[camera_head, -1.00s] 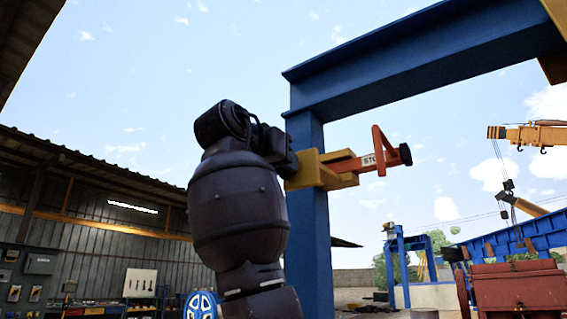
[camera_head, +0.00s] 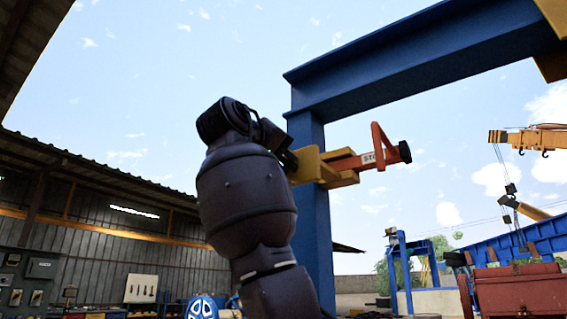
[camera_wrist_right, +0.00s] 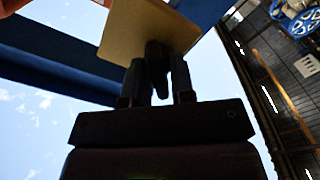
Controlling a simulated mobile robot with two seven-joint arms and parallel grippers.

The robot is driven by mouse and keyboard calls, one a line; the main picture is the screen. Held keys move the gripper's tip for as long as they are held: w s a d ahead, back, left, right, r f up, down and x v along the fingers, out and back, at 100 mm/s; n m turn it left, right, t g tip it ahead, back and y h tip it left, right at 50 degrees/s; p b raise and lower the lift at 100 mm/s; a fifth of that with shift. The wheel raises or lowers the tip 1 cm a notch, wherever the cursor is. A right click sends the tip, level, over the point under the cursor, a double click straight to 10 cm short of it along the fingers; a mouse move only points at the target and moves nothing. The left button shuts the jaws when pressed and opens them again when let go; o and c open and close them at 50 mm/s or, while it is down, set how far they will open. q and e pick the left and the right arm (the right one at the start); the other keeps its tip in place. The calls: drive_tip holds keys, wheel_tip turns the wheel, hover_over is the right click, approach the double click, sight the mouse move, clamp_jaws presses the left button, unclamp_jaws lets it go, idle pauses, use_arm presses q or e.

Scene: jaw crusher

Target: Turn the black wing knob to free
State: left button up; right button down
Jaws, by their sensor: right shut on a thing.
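The black wing knob (camera_wrist_right: 157,62) shows in the right wrist view, against the face of a yellow block (camera_wrist_right: 150,25). My right gripper (camera_wrist_right: 157,85) has one finger on each side of the knob and is shut on it. In the head view my right gripper (camera_head: 287,160) reaches the left side of the yellow block (camera_head: 310,166) on the blue post. There the knob is hidden by my gripper and wrist. An orange arm marked "STO..." (camera_head: 368,160) sticks out of the block's right side. My left gripper is not in view.
The blue post (camera_head: 317,230) carries a blue overhead beam (camera_head: 420,62). An orange crane (camera_head: 530,138) and a red machine (camera_head: 518,292) stand at the right. A shed (camera_head: 100,245) stands at the left. Open air surrounds the orange arm.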

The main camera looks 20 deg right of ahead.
drive_tip(key=n+b, duration=0.1)
drive_tip(key=n, duration=0.4)
drive_tip(key=shift+f, duration=0.1)
drive_tip(key=shift+n+b, duration=0.45)
drive_tip(key=shift+n, duration=1.75)
drive_tip(key=c, duration=1.2)
unclamp_jaws()
drive_tip(key=shift+w+d+f, duration=0.1)
drive_tip(key=shift+o, duration=0.2)
drive_tip(key=b+v, duration=0.1)
drive_tip(key=v, duration=1)
drive_tip(key=shift+b, duration=0.4)
